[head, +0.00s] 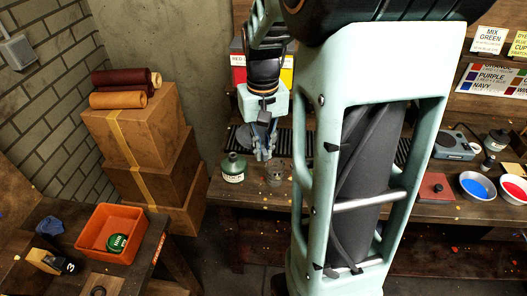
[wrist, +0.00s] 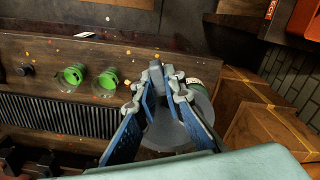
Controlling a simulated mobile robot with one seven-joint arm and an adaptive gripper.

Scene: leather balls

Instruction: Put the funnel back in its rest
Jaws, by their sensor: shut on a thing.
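My gripper (head: 264,150) hangs over the left end of the workbench. In the wrist view my gripper (wrist: 163,85) has its fingers closed around a grey cone-shaped thing, which looks like the funnel (wrist: 168,130); its wide grey part shows between and right of the fingers. In the head view a dark grey rounded edge beside the fingers may be the same funnel (head: 243,137). I cannot make out the funnel's rest.
A clear glass jar (head: 275,176) stands right of the bottle. The wrist view shows two green-coloured cups (wrist: 75,74) and a black ribbed strip (wrist: 60,115) on the bench. Stacked cardboard boxes (head: 135,130) stand left of the bench. My arm hides the bench's middle.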

